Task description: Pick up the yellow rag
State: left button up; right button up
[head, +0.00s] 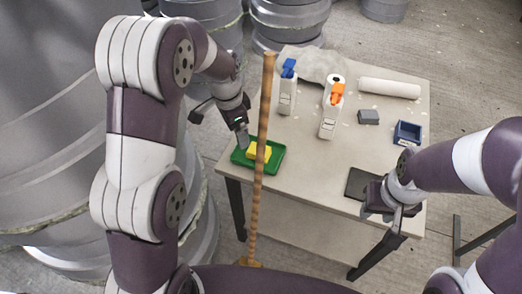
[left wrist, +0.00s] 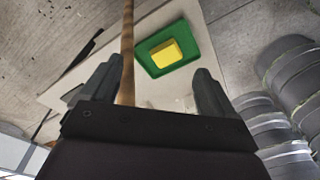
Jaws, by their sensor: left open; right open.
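The yellow rag (head: 258,152) lies folded in a green tray (head: 277,168) at the left front corner of the table. In the left wrist view the rag (left wrist: 166,51) shows as a yellow block inside the green tray (left wrist: 198,42), beyond my fingers. My left gripper (head: 241,138) is above the tray's back left edge, apart from the rag. In the left wrist view its two fingers (left wrist: 155,92) are spread with nothing held. A wooden pole partly hides the rag in the head view. My right gripper (head: 393,222) is open and empty at the table's right front corner.
The upright wooden pole (head: 262,120) stands in front of the tray, close to my left gripper. Two spray bottles, with blue (head: 288,88) and orange (head: 331,110) heads, stand behind. A white roll (head: 389,88), grey block (head: 368,117) and blue bin (head: 407,132) are farther right. The table's middle is clear.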

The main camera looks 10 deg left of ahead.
pick_arm(q)
jog(key=w+d+f+m, duration=0.1)
jog(key=w+f+m, duration=0.2)
jog(key=w+d+f+m+b, duration=0.1)
jog(key=w+f+m, duration=0.1)
jog(key=f+m, duration=0.1)
jog(key=w+d+f+m+g, duration=0.1)
jog(key=w+f+m, duration=0.2)
jog(key=shift+w+f+m+h+b, duration=0.3)
jog(key=shift+f+h+b, duration=0.05)
jog(key=shift+h+b, duration=0.05)
jog(key=f+p, duration=0.1)
jog(key=f, duration=0.2)
jog(key=f+p, duration=0.1)
jog(key=f, duration=0.2)
jog(key=d+f, duration=0.1)
jog(key=f, duration=0.2)
jog(key=shift+s+d+f+p, duration=0.1)
jog(key=shift+s+p, duration=0.1)
jog(key=shift+p, duration=0.2)
jog(key=shift+w+f, duration=0.1)
jog(key=shift+f, duration=0.2)
jog(key=shift+r, duration=0.1)
jog(key=c, duration=1.1)
pick_arm(e)
jog(key=shift+s+a+r, duration=0.25)
jog(key=shift+s+r, duration=0.05)
jog(key=shift+r, duration=0.35)
pick_arm(q)
jog(key=shift+o, duration=0.2)
